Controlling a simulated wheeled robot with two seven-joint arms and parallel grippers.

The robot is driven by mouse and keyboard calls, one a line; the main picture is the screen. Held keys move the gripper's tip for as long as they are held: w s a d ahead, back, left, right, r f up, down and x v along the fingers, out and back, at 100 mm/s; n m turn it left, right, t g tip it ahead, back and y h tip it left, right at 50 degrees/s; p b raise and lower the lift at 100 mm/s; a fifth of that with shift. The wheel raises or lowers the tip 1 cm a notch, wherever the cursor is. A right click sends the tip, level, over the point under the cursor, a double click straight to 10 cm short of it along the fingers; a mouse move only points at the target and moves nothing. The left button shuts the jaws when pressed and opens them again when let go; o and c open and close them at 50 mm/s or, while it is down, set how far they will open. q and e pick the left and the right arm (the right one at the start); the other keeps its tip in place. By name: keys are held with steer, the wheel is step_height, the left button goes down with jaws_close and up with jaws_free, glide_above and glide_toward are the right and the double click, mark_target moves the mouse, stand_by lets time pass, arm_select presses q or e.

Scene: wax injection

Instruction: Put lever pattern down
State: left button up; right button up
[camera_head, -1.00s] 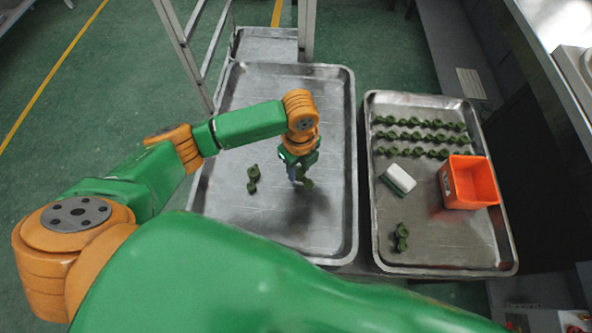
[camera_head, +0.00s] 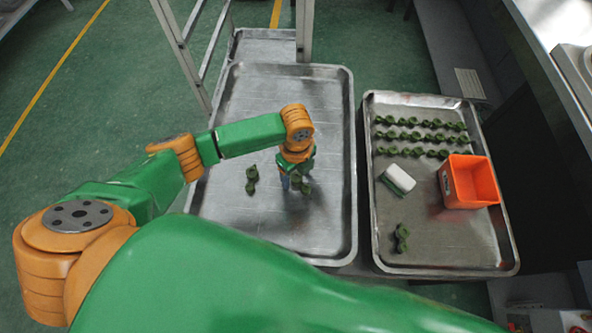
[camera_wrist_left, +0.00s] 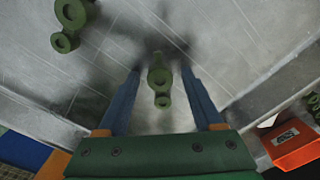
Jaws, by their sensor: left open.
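A dark green lever pattern (camera_head: 305,187) is in the left metal tray (camera_head: 340,225), partly hidden under my left gripper (camera_head: 293,184). In the left wrist view this lever pattern (camera_wrist_left: 159,78), with a larger and a smaller ring, lies between the two blue fingers of my left gripper (camera_wrist_left: 160,70). The fingers are open, with a gap on each side of it. A second lever pattern (camera_head: 251,180) lies to its left in the same tray, and also shows at the top left of the wrist view (camera_wrist_left: 72,20). My right gripper is not in view.
The right tray (camera_head: 440,262) holds rows of green patterns (camera_head: 415,136), a white block (camera_head: 398,179), an orange bin (camera_head: 470,182) and a single pattern (camera_head: 402,238). The left tray's back and front areas are clear. A metal rack frame stands behind on the left.

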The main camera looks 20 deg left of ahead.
mark_target(296, 177)
arm_select(q)
step_height(296, 177, up, 12)
steer(key=p, duration=0.1)
stand_by(0.5)
